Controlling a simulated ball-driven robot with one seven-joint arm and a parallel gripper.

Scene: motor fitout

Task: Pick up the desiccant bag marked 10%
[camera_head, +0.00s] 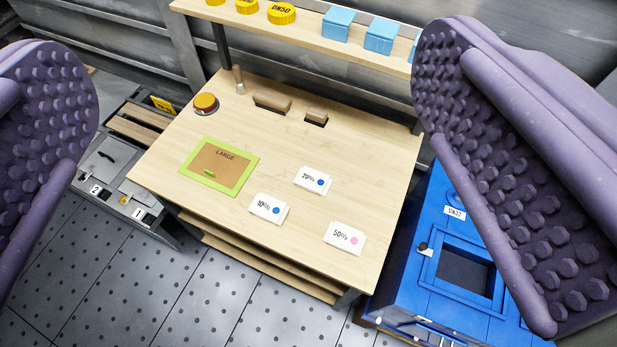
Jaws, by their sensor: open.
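Three white desiccant bags lie flat on the light wooden workbench (250,225). The bag marked 10% (268,209) has a blue dot and lies near the bench's front edge, right of the green-framed panel. The bag marked 20% (313,180), also with a blue dot, lies behind it to the right. The bag marked 50% (344,239) has a pink dot and lies to the right, nearer the front. My gripper (290,165) is open and empty, its purple studded fingers wide apart at the left and right of the view. It is above and well away from the bags.
A green-framed panel marked LARGE (220,167) lies on the bench left of the bags. An orange-topped round item (205,103) stands at the back left. A shelf (310,38) with yellow caps and blue boxes spans the back. A blue cabinet (440,265) stands right.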

